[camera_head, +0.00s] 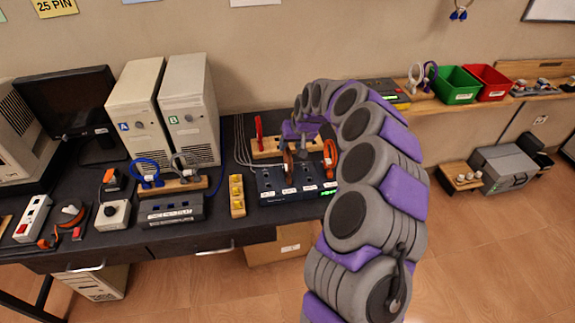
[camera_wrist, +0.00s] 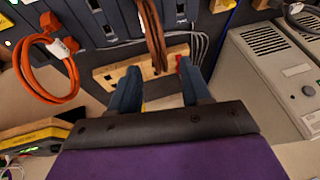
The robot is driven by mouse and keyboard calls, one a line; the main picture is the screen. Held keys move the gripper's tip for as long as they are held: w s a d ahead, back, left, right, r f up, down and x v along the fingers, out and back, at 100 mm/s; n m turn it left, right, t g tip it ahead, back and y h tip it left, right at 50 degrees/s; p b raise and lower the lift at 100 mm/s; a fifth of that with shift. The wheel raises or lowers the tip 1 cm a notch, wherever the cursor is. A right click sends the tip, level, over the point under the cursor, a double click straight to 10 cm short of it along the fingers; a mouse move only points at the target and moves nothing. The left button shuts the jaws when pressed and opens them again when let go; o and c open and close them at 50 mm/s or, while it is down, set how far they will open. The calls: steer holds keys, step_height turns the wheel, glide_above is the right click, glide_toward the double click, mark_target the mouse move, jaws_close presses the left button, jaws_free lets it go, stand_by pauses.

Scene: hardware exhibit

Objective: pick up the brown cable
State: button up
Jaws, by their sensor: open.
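The brown cable (camera_head: 289,163) is a coiled loop at the dark panel with switches, left of the orange cable (camera_head: 330,160). In the wrist view the brown cable (camera_wrist: 152,38) hangs from the top edge, just beyond and between my fingertips. My gripper (camera_wrist: 158,72) is open, with its two dark blue fingers apart and nothing seen held between them. In the head view my gripper (camera_head: 303,143) is beside the brown cable and small, partly hidden. I cannot tell whether a finger touches the cable.
A wooden block (camera_wrist: 112,76) lies under the fingers, with a red piece (camera_head: 259,133) standing on it. The orange cable (camera_wrist: 50,70) is close by at left in the wrist view.

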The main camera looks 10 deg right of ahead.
mark_target(288, 151)
steer(key=b+x, duration=0.1)
steer(key=x, duration=0.3)
steer(key=shift+s+a+f, duration=0.1)
steer(key=shift+a+f, duration=0.05)
steer(key=shift+f, duration=0.1)
steer(key=shift+r, duration=0.1)
jaws_close()
